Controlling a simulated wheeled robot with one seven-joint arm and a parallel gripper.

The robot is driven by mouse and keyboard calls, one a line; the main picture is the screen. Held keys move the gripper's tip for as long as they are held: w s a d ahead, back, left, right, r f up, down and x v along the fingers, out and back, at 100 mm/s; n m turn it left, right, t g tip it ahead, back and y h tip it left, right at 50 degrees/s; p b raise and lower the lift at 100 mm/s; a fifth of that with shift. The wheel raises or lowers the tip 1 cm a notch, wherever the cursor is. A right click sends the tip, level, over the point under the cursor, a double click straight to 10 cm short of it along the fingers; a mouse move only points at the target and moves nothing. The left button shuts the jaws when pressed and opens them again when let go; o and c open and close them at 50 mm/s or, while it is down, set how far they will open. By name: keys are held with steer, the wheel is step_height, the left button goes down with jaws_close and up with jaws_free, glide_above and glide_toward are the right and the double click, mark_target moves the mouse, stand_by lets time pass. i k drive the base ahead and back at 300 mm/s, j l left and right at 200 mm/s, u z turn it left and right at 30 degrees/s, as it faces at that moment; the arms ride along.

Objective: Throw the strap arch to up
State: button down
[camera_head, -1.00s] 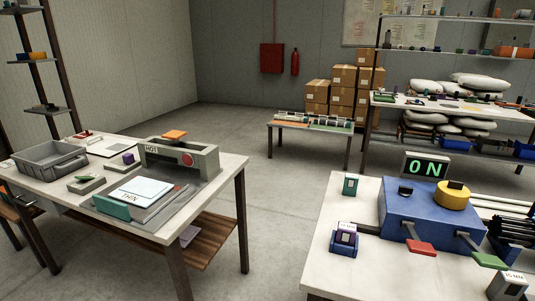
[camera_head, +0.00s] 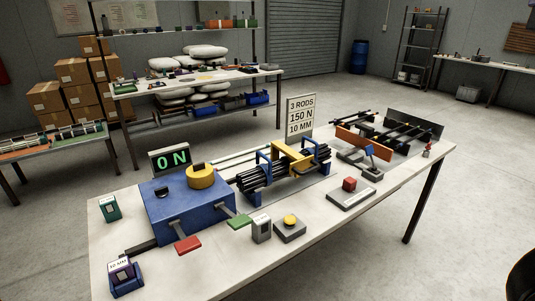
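On the long white table, a bundle of black rods (camera_head: 258,176) lies in a holder with blue arches (camera_head: 263,163) at its sides. A yellow arch-like piece (camera_head: 293,157) spans the rods between the blue arches. I cannot tell for certain which of these is the strap arch, or whether it is up or down. My gripper is not in view.
A blue box (camera_head: 165,212) with a yellow knob (camera_head: 201,176), red lever (camera_head: 188,245) and green lever (camera_head: 239,222) stands at the table's left. Open floor lies in front.

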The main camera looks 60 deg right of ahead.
mark_target(302, 163)
steer(key=z, duration=1.2)
